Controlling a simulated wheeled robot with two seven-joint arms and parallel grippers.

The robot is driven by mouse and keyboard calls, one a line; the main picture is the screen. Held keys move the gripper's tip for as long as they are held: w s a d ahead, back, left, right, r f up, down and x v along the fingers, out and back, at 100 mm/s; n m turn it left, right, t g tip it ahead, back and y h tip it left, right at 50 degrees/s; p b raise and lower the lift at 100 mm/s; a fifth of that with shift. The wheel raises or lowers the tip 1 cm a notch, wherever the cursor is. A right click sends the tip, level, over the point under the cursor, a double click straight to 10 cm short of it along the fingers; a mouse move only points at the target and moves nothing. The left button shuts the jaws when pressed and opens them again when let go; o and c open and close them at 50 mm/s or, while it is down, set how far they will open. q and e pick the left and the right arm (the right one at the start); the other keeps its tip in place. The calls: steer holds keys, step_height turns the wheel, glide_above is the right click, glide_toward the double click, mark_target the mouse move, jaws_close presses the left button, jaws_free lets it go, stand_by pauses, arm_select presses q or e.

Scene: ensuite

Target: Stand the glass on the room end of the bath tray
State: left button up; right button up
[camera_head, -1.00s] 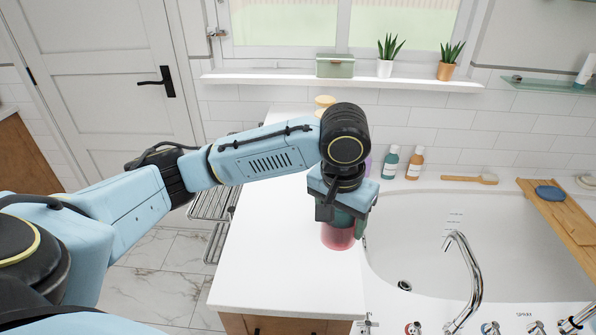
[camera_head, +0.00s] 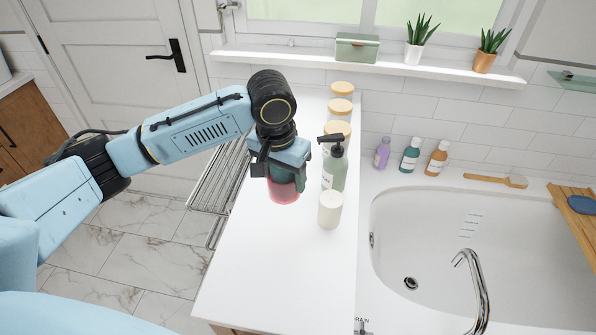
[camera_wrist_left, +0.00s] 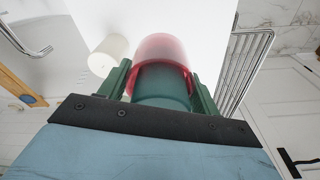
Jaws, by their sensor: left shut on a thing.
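The glass (camera_head: 284,193) is a pinkish-red, see-through tumbler, upright over the white counter left of the bath. My left gripper (camera_head: 285,178) is shut on it from above, hiding its upper part. I cannot tell whether its base touches the counter. In the left wrist view the glass (camera_wrist_left: 165,50) sits between the two green fingers (camera_wrist_left: 162,85). The bath tray (camera_head: 573,213) is a wooden board across the bath, cut off by the right picture edge, far from the glass. A blue item (camera_head: 582,204) lies on it. My right gripper is out of view.
Close right of the glass stand a pump bottle (camera_head: 336,168) and a white cylinder (camera_head: 330,211). Several wooden-lidded jars (camera_head: 340,105) stand behind. Small bottles (camera_head: 410,155) and a brush (camera_head: 497,180) line the bath's back rim. A tap (camera_head: 472,280) rises at the front. The front counter is clear.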

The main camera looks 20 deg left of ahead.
arm_select(q)
steer(key=shift+w+a+r+p, duration=0.1)
steer(key=shift+w+a+p, duration=0.2)
steer(key=shift+a+p, duration=0.3)
step_height(320, 180, down, 10)
steer(key=shift+w+a+f+b, duration=0.1)
steer(key=shift+w+a+b, duration=0.05)
steer(key=shift+b, duration=0.35)
steer(key=o, duration=1)
steer(key=shift+f, duration=0.15)
steer(key=shift+o, duration=0.2)
